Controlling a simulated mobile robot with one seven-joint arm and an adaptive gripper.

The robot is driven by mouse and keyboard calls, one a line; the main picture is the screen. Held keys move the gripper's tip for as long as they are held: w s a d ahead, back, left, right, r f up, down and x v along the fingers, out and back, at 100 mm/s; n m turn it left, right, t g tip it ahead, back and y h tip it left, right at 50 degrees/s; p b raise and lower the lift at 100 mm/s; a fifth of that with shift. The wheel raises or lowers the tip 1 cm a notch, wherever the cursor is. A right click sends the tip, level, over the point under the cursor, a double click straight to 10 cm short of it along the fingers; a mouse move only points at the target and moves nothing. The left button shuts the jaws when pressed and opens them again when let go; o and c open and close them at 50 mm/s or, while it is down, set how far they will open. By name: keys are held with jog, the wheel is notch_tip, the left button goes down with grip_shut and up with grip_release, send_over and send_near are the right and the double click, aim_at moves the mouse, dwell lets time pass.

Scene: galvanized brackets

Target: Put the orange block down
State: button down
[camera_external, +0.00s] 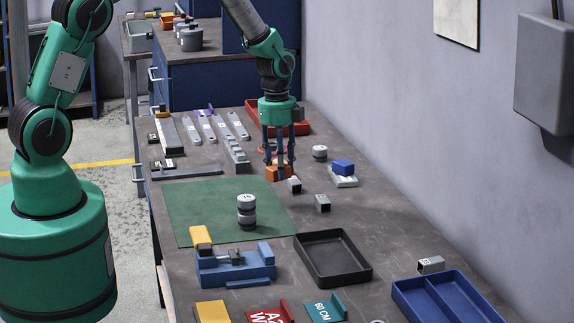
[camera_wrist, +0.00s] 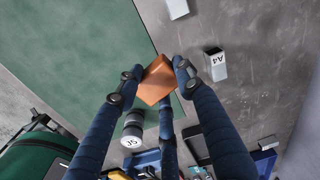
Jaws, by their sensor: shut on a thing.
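The orange block (camera_external: 279,173) is between the fingertips of my gripper (camera_external: 280,160), low over the bench at the right back corner of the green mat (camera_external: 190,205). In the wrist view the orange block (camera_wrist: 157,80) sits tilted between the dark blue fingers of my gripper (camera_wrist: 155,75), which touch it on both sides. My gripper is shut on it. I cannot tell whether the block touches the bench top.
Small grey metal pieces (camera_external: 294,185) lie close to the right of the block. A blue block on a white piece (camera_external: 343,174) is further right. Stacked round weights (camera_external: 246,210) stand on the mat. A black tray (camera_external: 333,257) lies in front. Much of the mat is clear.

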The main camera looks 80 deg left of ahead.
jog(key=w+d+m, duration=0.1)
jog(key=w+d, duration=0.1)
jog(key=w, duration=0.1)
jog(key=w+d+f+m+p, duration=0.1)
jog(key=w+d, duration=0.2)
jog(key=w+d+f+m+p, duration=0.1)
jog(key=w+d+m, duration=0.1)
jog(key=w, duration=0.1)
jog(key=shift+w+d+f, duration=0.1)
jog(key=shift+d+f, duration=0.05)
jog(key=shift+d, duration=0.25)
send_over(370, 199)
jog(key=shift+d+f+p, duration=0.1)
jog(key=shift+f+p, duration=0.2)
jog(key=shift+f, duration=0.45)
jog(key=shift+f, duration=0.1)
jog(key=shift+f, duration=1.65)
jog(key=shift+f, duration=0.1)
